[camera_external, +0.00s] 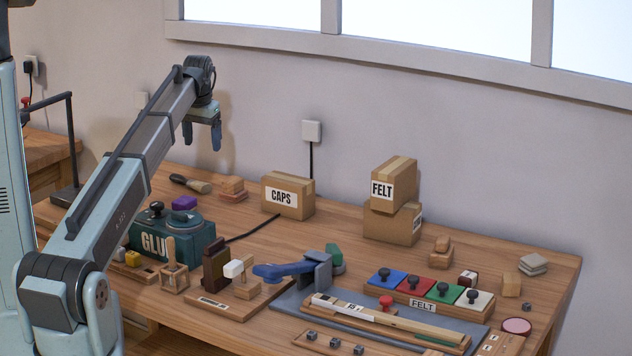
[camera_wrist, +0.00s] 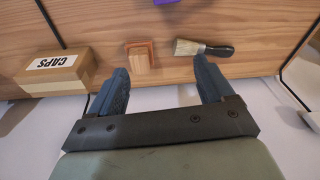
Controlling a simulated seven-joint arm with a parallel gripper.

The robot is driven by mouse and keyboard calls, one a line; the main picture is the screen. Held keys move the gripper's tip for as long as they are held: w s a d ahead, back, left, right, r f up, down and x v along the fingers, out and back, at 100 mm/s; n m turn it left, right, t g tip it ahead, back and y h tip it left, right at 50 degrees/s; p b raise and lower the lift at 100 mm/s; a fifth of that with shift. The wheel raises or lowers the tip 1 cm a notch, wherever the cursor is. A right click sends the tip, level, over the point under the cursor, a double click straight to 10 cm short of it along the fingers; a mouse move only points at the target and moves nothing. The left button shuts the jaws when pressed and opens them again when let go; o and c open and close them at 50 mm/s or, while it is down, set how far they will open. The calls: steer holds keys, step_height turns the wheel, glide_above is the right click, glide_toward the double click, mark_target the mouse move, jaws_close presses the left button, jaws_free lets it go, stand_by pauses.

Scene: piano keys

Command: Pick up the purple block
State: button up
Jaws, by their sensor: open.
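The purple block (camera_external: 185,202) sits at the back left of the workbench, just behind the dark green glue pot (camera_external: 186,243). In the wrist view a small piece of a purple thing (camera_wrist: 166,1) shows at the top edge, mostly cut off. My gripper (camera_external: 202,148) is raised above the bench, up and slightly right of the purple block in the external view. Its two blue-grey fingers are apart with nothing between them. In the wrist view my gripper (camera_wrist: 160,75) points toward the stacked small blocks and the brush.
A brush (camera_external: 190,184) and stacked small blocks (camera_external: 232,187) lie near the purple block. A CAPS box (camera_external: 288,195) stands to the right, with FELT boxes (camera_external: 393,200) farther along. A black cable (camera_external: 254,229) crosses the bench. Tools and felt pieces crowd the front.

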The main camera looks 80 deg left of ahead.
steer(key=s+d+f+h, duration=0.1)
steer(key=s+h, duration=0.1)
steer(key=s, duration=0.3)
glide_above(185, 198)
steer(key=shift+m+g, duration=0.3)
steer(key=f, duration=0.9)
steer(key=shift+w, duration=0.4)
steer(key=shift+s+d+f, duration=0.1)
steer(key=shift+s+f, duration=0.1)
steer(key=shift+f, duration=1.1)
steer(key=shift+s+d+f, duration=0.1)
steer(key=shift+s+f, duration=0.05)
steer(key=shift+f, duration=1.1)
steer(key=c, duration=1.2)
